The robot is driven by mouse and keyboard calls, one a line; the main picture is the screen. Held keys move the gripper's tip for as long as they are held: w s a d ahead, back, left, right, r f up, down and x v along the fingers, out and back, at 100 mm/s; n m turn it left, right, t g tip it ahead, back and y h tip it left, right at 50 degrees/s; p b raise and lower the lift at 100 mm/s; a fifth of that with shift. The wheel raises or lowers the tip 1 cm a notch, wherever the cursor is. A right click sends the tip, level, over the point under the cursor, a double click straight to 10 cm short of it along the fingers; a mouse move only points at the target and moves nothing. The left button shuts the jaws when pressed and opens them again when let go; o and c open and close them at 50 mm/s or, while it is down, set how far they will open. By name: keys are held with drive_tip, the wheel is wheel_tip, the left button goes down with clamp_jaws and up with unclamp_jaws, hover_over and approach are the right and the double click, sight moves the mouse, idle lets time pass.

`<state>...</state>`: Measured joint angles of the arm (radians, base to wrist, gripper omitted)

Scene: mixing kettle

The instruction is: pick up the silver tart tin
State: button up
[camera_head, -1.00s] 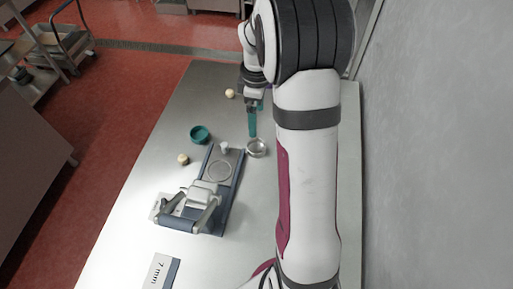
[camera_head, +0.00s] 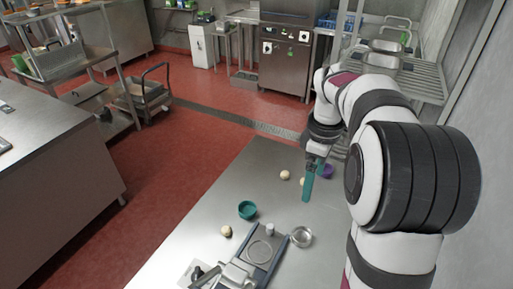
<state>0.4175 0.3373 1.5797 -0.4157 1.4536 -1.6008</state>
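The silver tart tin (camera_head: 301,236) is a small round metal cup. It stands on the steel table at the right of the press device, with its opening up. My gripper (camera_head: 314,184) has teal fingers that point down. It is beyond the tin, up the picture, and apart from it. The fingers look spread, with nothing seen between them, though one partly hides the other. A teal tin (camera_head: 247,210) stands to the left of the silver one. A purple tin (camera_head: 327,171) sits behind my fingers and is partly hidden.
The press device (camera_head: 262,252) with a round plate and handles lies left of the silver tin. My arm covers the right side.

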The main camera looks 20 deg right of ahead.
drive_tip(key=s+a+r+m+y, duration=0.1)
drive_tip(key=s+a+r+m, duration=0.1)
drive_tip(key=s+a+m, duration=0.9)
drive_tip(key=s+a+f+m, duration=0.3)
drive_tip(key=s+a, duration=0.5)
drive_tip(key=s, duration=0.5)
drive_tip(key=shift+a+f+y, duration=0.35)
drive_tip(key=shift+f+y, duration=0.05)
drive_tip(key=shift+f, duration=0.25)
